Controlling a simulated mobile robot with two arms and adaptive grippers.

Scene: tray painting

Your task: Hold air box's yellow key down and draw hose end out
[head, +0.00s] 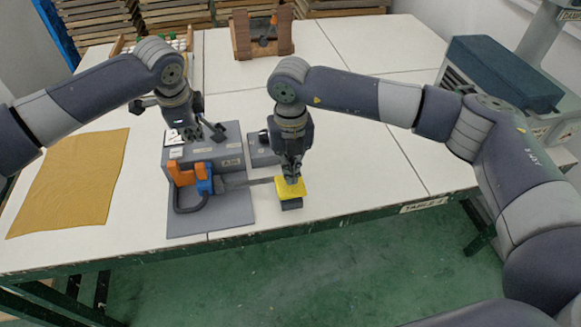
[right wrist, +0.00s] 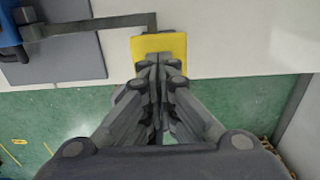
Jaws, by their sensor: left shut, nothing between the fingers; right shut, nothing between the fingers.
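The air box (head: 229,141) is a grey block on a grey base plate (head: 226,216) near the table's front edge. Its yellow key (head: 300,188) is a flat plate at the end of a thin dark bar; it also shows in the right wrist view (right wrist: 142,45). An orange part (head: 186,174) and a blue part (head: 204,182) with a dark loop sit at the box's front; which is the hose end I cannot tell. My right gripper (head: 291,181) is shut, its tips at the key; pressing is unclear. My left gripper (head: 192,136) is shut and empty above the box.
A mustard cloth (head: 70,182) lies at the left. A brown wooden stand (head: 262,37) and a rack of small items (head: 180,42) stand at the back. A smaller grey block (head: 260,153) adjoins the box.

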